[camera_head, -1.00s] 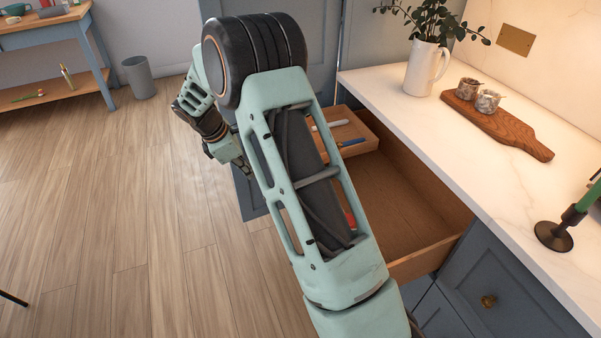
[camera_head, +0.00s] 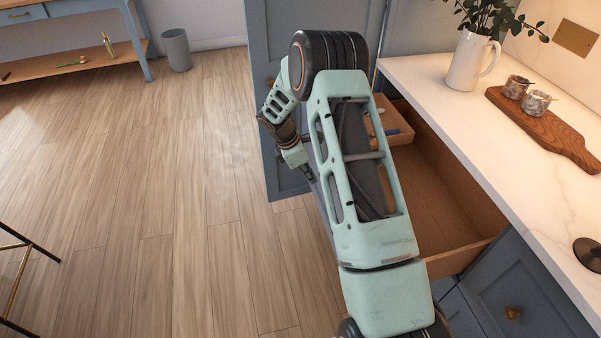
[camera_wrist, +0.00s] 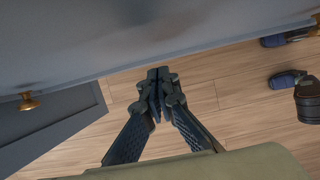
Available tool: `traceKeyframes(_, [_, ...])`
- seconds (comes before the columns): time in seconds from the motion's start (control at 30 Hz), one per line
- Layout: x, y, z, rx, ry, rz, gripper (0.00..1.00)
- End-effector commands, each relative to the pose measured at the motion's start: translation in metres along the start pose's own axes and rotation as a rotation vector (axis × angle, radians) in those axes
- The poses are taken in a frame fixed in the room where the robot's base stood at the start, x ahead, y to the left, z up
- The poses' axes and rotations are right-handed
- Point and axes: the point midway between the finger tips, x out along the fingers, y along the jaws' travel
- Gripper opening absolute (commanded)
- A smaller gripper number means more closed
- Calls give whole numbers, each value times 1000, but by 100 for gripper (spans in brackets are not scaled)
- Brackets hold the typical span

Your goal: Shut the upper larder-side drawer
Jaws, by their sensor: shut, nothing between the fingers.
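The upper drawer (camera_head: 440,190) stands pulled out under the white worktop in the head view. Its wooden inside shows, and my arm hides its front face and part of its near side. My gripper (camera_head: 309,177) is in front of the drawer, on the room side, pointing down. In the wrist view my gripper (camera_wrist: 158,75) has its fingertips together with nothing between them. A blue-grey panel (camera_wrist: 150,35), which looks like the drawer front, fills the top of that view just beyond the fingertips. I cannot tell whether they touch.
A small wooden tray (camera_head: 395,130) with small items sits in the drawer's far end. A tall blue-grey door (camera_head: 285,100) stands beyond my gripper. The worktop (camera_head: 425,80) carries a white jug (camera_head: 468,62) and a wooden board (camera_head: 545,130).

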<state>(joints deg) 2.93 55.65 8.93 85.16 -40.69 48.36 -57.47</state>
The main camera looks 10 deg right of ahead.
Motion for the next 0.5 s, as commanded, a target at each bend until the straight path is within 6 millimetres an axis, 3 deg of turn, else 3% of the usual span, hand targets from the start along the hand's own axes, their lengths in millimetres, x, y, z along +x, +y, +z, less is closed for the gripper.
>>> traceKeyframes(0.2, [6, -1, 14, -3, 0, -1, 0])
traceKeyframes(0.5, [6, -1, 15, -3, 0, -1, 0])
